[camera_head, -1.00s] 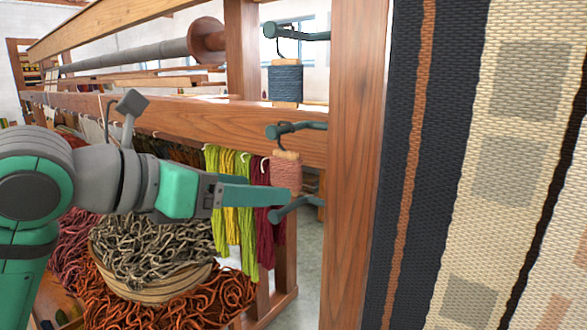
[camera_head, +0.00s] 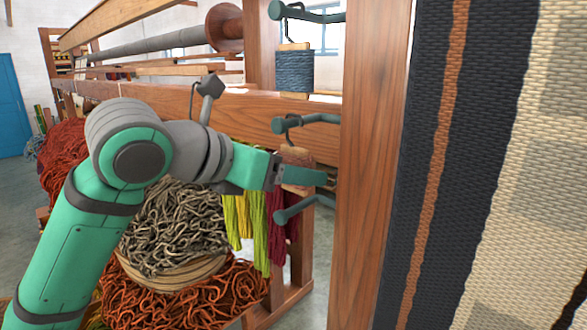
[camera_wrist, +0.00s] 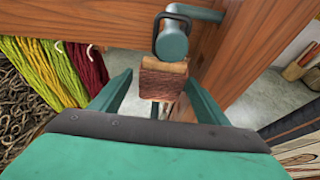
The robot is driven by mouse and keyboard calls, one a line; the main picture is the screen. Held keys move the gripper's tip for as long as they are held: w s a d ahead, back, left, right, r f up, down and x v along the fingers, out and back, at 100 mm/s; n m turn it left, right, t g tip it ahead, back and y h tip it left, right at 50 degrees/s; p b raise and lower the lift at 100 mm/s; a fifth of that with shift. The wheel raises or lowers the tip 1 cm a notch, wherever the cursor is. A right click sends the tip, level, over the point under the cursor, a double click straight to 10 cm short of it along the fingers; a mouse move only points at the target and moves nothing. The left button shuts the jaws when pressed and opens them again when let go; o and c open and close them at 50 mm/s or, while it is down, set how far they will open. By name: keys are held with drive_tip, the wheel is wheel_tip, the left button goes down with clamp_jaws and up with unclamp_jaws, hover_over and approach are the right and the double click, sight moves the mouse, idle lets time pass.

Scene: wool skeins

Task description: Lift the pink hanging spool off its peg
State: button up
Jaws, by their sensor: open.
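The pink spool (camera_head: 297,156) hangs by a dark hook from the middle teal peg (camera_head: 306,122) on the wooden post. In the head view my gripper (camera_head: 326,177) is in front of it and hides much of its lower part. In the wrist view the wooden top of the spool (camera_wrist: 163,78) is between the two open fingers (camera_wrist: 158,92), with a gap on each side. The dark hook and the peg (camera_wrist: 172,42) are just beyond the spool top. The spool's lower part is mostly hidden in the wrist view.
A blue spool (camera_head: 294,72) hangs from the upper peg (camera_head: 306,13). A lower peg (camera_head: 304,207) is just below my gripper. Yellow, green and dark red skeins (camera_head: 278,222) hang to the left. The wooden post (camera_head: 372,170) and woven cloth (camera_head: 440,150) stand at right.

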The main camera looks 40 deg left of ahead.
drive_tip(key=x, duration=0.4)
drive_tip(key=shift+w+d+r, duration=0.1)
drive_tip(key=shift+w, duration=0.1)
drive_tip(key=c, duration=1.1)
drive_tip(key=shift+s, duration=0.1)
drive_tip(key=shift+c, duration=0.2)
drive_tip(key=shift+r, duration=0.15)
